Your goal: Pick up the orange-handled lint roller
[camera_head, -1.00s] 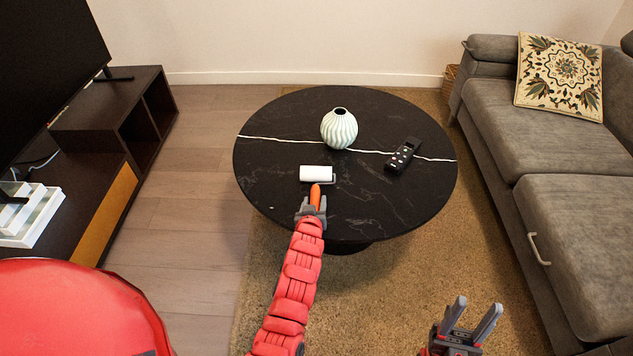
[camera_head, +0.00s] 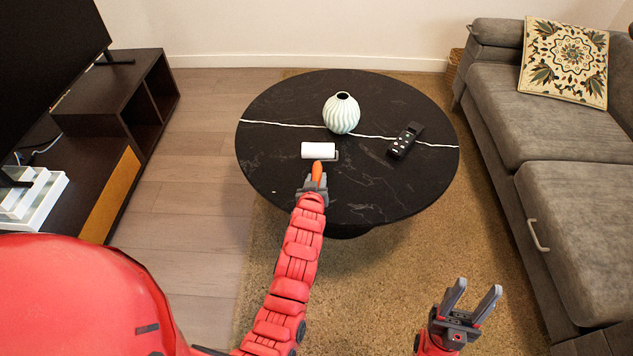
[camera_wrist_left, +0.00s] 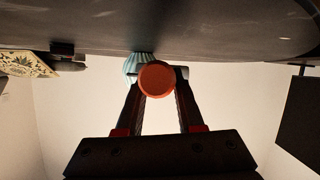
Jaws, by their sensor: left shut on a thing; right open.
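The lint roller has a white cylinder (camera_head: 320,151) and an orange handle (camera_head: 317,171). It is at the near part of the round black table (camera_head: 270,170). My left gripper (camera_head: 313,184) is shut on the orange handle, with the white cylinder beyond the fingertips. In the left wrist view the handle's round orange end (camera_wrist_left: 157,78) sits between the two fingers and hides most of the roller. I cannot tell whether the roller touches the tabletop. My right gripper (camera_head: 473,298) is open and empty, low in front of the table at the right.
A pale ribbed vase (camera_head: 341,114) and a black remote (camera_head: 405,140) stand on the table behind and to the right of the roller. A grey sofa (camera_head: 580,200) is at the right. A dark TV cabinet (camera_head: 110,110) is at the left, with wooden floor between.

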